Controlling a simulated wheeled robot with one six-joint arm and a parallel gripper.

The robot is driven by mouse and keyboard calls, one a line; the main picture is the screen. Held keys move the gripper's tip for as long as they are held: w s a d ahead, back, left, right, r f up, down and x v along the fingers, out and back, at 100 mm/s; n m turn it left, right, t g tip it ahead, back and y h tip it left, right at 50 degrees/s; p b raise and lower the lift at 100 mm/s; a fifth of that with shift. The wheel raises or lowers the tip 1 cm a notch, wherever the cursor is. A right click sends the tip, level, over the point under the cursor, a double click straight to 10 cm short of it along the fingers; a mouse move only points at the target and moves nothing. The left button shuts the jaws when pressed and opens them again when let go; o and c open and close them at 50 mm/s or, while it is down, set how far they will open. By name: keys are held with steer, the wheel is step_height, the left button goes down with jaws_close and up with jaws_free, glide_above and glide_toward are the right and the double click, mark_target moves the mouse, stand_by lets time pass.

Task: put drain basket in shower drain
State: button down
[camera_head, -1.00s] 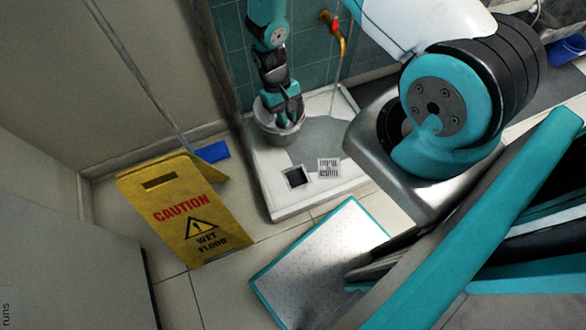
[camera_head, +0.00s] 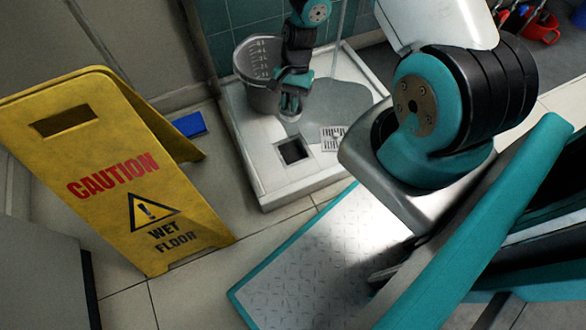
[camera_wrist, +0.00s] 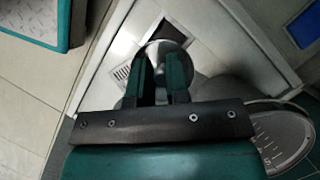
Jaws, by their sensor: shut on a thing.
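My gripper (camera_head: 290,100) points down over the white shower tray (camera_head: 263,180), in front of the bucket. In the wrist view my gripper (camera_wrist: 160,80) is shut on a round, shiny metal piece, the drain basket (camera_wrist: 166,48). In the head view the basket (camera_head: 290,117) is mostly hidden under the fingers. The square, dark shower drain (camera_head: 293,150) lies open in the tray, just nearer the camera than the basket. In the wrist view the drain (camera_wrist: 174,32) is partly covered by the basket, which appears above the tray, apart from the hole.
A slotted grate (camera_head: 333,138) lies right of the drain. A grey bucket (camera_head: 256,85) stands on the tray behind my gripper. A yellow wet-floor sign (camera_head: 110,170) stands at left, with a blue object (camera_head: 189,125) on the floor behind it.

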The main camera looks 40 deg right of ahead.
steer(key=f+b, duration=0.5)
steer(key=f, duration=0.4)
steer(key=f+m+b, duration=0.1)
steer(key=f+b, duration=0.5)
steer(key=f, duration=0.2)
steer(key=d+f+m+b, duration=0.1)
steer(key=f+b, duration=0.5)
steer(key=f, duration=0.3)
steer(key=shift+w+f+t+y, duration=0.1)
steer(key=shift+f+t+y, duration=0.2)
steer(key=shift+t, duration=0.1)
steer(key=shift+r, duration=0.1)
steer(key=c, duration=1.1)
jaws_free()
steer(key=p+v, duration=0.6)
steer(key=v, duration=0.6)
